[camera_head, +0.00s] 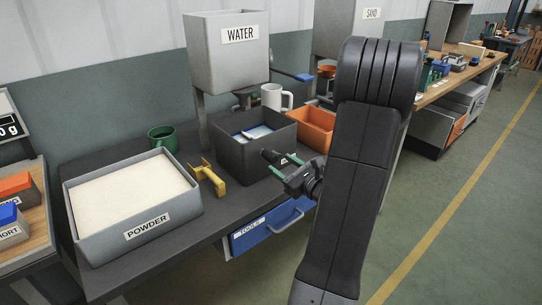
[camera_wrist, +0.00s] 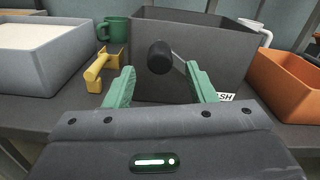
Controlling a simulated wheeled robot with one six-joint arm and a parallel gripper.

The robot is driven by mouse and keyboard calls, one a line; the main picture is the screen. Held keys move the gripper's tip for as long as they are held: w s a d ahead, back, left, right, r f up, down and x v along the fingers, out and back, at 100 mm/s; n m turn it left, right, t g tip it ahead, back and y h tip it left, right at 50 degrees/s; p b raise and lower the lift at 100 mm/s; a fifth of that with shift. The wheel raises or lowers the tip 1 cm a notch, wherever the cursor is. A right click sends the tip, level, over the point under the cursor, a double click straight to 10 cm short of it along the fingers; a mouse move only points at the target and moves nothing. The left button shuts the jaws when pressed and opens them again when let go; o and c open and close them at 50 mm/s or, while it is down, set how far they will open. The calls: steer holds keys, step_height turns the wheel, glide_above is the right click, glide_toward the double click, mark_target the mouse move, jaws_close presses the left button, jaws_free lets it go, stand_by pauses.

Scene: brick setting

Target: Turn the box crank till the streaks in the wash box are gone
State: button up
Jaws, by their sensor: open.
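The dark grey wash box (camera_head: 232,150) stands on the bench, and its front wall fills the middle of the wrist view (camera_wrist: 222,55). In the head view pale streaks show over blue inside it (camera_head: 254,131). The box crank has a black knob (camera_wrist: 160,57) on a metal arm at the front wall; the knob also shows in the head view (camera_head: 270,155). My gripper (camera_wrist: 162,82) is open, its green fingers either side of the knob in the wrist picture. I cannot tell whether they touch it.
A grey powder tray (camera_head: 150,232), a yellow tool (camera_head: 208,178) and a green mug (camera_head: 162,138) are on the left. A white mug (camera_head: 271,97) and an orange bin (camera_head: 316,128) flank the box. The WATER hopper (camera_head: 228,60) hangs above. A blue drawer (camera_head: 268,230) is below.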

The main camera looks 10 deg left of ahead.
mark_target(275, 160)
steer(key=x, duration=0.6)
steer(key=shift+a, duration=0.15)
steer(key=shift+c, duration=0.2)
